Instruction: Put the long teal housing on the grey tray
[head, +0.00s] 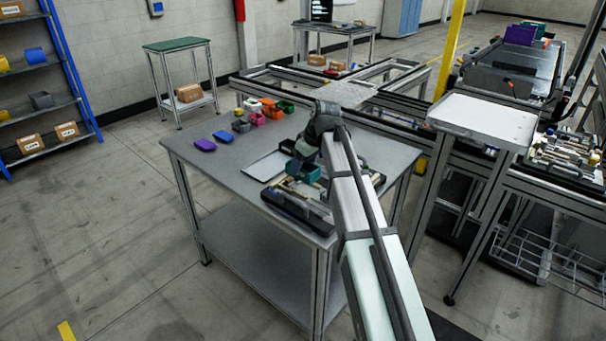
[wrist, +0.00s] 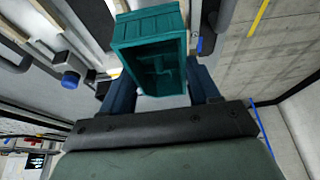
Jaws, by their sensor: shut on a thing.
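The teal housing (wrist: 150,30) is held between the two dark fingers of my gripper (wrist: 160,82) in the wrist view. It is a box with an open, hollow side facing the camera. In the head view the teal housing (head: 308,173) shows at the end of my gripper (head: 300,165), above the worktable and partly hidden by my arm. A flat light-grey tray (head: 262,167) lies on the worktable just left of the housing. I cannot tell exactly how high the housing is above the table.
A dark-framed tray of loose parts (head: 290,207) lies below and in front of my gripper. Several coloured housings, including a purple one (head: 205,145), stand at the back of the worktable (head: 222,172). A separate light-topped stand (head: 485,122) is on the right.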

